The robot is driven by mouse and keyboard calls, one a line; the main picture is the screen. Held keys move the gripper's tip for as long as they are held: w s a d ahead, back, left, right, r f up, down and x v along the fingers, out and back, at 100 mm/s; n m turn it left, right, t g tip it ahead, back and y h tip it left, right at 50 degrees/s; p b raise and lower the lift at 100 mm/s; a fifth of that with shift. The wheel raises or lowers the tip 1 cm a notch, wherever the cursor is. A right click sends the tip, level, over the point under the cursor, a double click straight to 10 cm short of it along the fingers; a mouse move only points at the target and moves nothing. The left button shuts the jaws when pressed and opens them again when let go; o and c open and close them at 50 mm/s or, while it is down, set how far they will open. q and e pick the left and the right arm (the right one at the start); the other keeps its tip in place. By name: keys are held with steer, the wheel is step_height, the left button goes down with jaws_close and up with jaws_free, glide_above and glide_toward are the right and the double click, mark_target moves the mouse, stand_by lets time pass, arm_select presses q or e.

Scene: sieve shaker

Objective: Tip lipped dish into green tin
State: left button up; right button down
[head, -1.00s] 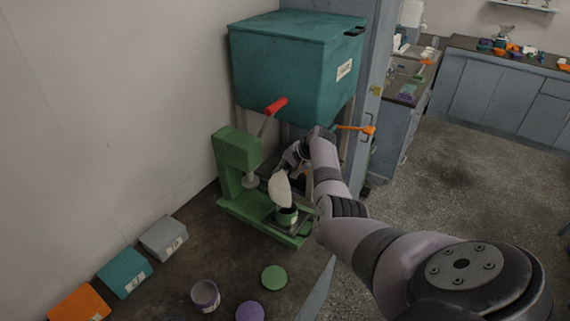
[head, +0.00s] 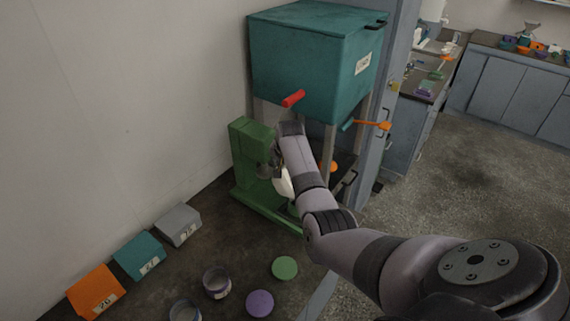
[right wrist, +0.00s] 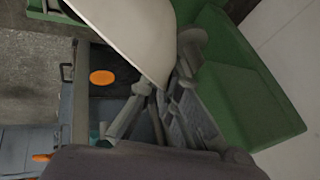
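The cream-white dish (head: 283,184) is tilted steeply in front of the green press, partly hidden by my right arm. In the right wrist view the dish (right wrist: 125,28) fills the top middle, with its edge at my right gripper (right wrist: 160,98). The right gripper's fingers appear closed on that edge. In the head view the gripper is mostly behind my arm. The tin at the press base is almost wholly hidden now by the dish and arm, so I cannot see its contents. My left gripper is out of view.
A tin (head: 216,283), a green lid (head: 285,268) and a purple lid (head: 260,303) lie in front, beside labelled boxes (head: 138,256).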

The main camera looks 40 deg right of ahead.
steer(key=shift+d, duration=0.15)
steer(key=shift+a+f, duration=0.15)
steer(key=shift+a, duration=0.05)
steer(key=a+h+b, duration=0.1)
steer(key=w+a+g+h, duration=0.1)
steer(key=n+h+b, duration=0.1)
steer(key=h, duration=0.1)
steer(key=shift+w+a+f+b, duration=0.15)
steer(key=shift+a+f+b, duration=0.15)
steer(key=shift+a+f, duration=0.1)
steer(key=h+b, duration=0.1)
steer(key=b, duration=0.2)
steer(key=a+f+n+g+h+b, duration=0.1)
steer(key=b, duration=0.2)
steer(key=w+a+f+h+b, duration=0.1)
steer(key=b, duration=0.2)
steer(key=shift+a+f+g+h, duration=0.1)
steer(key=shift+g+h, duration=0.2)
steer(key=shift+h, duration=0.1)
